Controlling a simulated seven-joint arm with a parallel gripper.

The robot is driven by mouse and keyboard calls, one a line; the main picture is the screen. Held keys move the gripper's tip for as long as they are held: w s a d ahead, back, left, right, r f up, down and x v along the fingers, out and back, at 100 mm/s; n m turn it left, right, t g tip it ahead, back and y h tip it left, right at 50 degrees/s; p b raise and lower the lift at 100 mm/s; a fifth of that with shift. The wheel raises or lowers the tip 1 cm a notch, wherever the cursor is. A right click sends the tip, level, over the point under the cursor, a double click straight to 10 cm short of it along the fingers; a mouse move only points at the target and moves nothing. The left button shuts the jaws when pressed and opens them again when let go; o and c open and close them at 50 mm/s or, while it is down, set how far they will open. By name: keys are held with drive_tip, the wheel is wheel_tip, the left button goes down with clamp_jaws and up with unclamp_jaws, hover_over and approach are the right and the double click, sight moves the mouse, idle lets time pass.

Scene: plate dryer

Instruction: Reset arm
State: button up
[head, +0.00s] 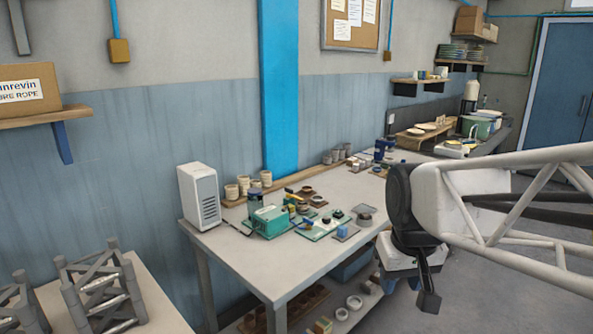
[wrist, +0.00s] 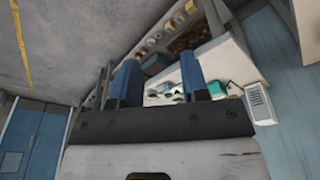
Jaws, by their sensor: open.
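My gripper (wrist: 158,65) shows in the wrist view as two blue fingers standing apart with a gap between them. It is open, and I see nothing held between the fingers. In the head view my white truss arm reaches in from the right to a dark joint beside the workbench (head: 255,262). The fingers cannot be made out clearly there. The wrist view looks past the fingers toward the workbench, which appears tilted, with a white box (wrist: 259,104) to the right.
On the bench stand a white vented box (head: 200,196), a green device (head: 269,221), cups (head: 232,191) and small parts. A lower shelf holds rings and boxes. Grey frames (head: 100,287) stand at front left. A far counter carries plates (head: 425,127). A blue cabinet (head: 553,90) stands at back right.

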drive_tip(key=s+f+m, duration=0.1)
drive_tip(key=s+f, duration=0.3)
drive_tip(key=s, duration=0.6)
drive_tip(key=shift+s+d+f, duration=0.2)
drive_tip(key=shift+d+f, duration=0.15)
idle(3.2)
